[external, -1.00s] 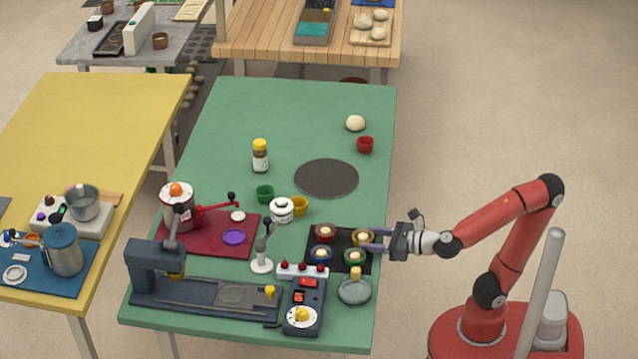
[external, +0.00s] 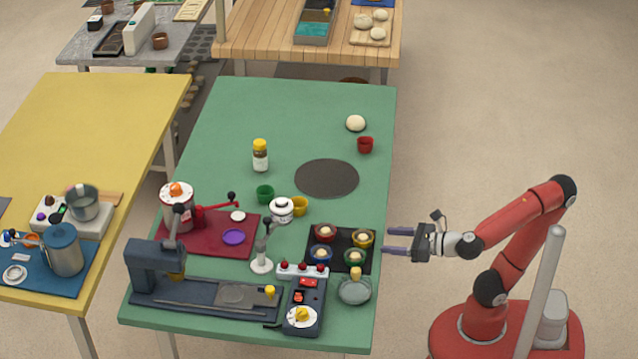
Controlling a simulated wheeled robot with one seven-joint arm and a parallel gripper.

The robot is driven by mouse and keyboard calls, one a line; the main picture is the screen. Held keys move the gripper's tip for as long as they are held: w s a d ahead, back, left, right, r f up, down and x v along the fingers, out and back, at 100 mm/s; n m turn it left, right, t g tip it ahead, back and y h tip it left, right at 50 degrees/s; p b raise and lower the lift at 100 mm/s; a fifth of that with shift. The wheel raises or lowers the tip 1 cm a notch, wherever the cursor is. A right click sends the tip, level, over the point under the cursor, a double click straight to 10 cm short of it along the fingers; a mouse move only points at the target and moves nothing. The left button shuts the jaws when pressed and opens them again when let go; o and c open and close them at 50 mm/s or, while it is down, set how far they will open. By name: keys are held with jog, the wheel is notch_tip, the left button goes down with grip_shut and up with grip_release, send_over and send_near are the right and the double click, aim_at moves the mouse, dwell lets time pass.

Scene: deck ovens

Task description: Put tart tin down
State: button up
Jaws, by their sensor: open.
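Several small tins with pale fillings stand on a black mat (external: 341,265) at the right edge of the green table. They are a red tin (external: 325,233), a yellow tin (external: 364,238), a blue tin (external: 321,256) and a green tin (external: 355,258). I cannot tell from the picture which one is the tart tin. My gripper (external: 397,241) is open and empty, to the right of the yellow tin and apart from it. Its fingers point left, close to the table's right edge.
A glass jar (external: 354,291) with a yellow top stands just below the mat. A switch box (external: 305,305) and a dark press (external: 155,270) are farther left. A dark round disc (external: 326,178) lies bare above the mat, near a red cup (external: 365,145).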

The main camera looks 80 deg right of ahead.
jog(key=d+f+v, duration=0.1)
jog(key=v, duration=0.4)
jog(key=s+d+f+m+g+y, duration=0.1)
jog(key=d+f+m+g, duration=0.3)
jog(key=m, duration=1.1)
jog(key=s+d+f+m+g, duration=0.3)
jog(key=d+f+m+g, duration=0.2)
jog(key=f+m, duration=0.5)
jog(key=m+g, duration=0.1)
jog(key=m, duration=0.5)
jog(key=shift+d+f+y, duration=0.2)
jog(key=shift+d+y, duration=0.1)
jog(key=shift+y, duration=0.1)
jog(key=shift+o, duration=0.4)
jog(key=shift+s+a+f+m+y, duration=0.15)
jog(key=shift+m+y, duration=0.15)
jog(key=shift+m, duration=0.7)
jog(key=o, duration=0.3)
jog(key=shift+m, duration=0.7)
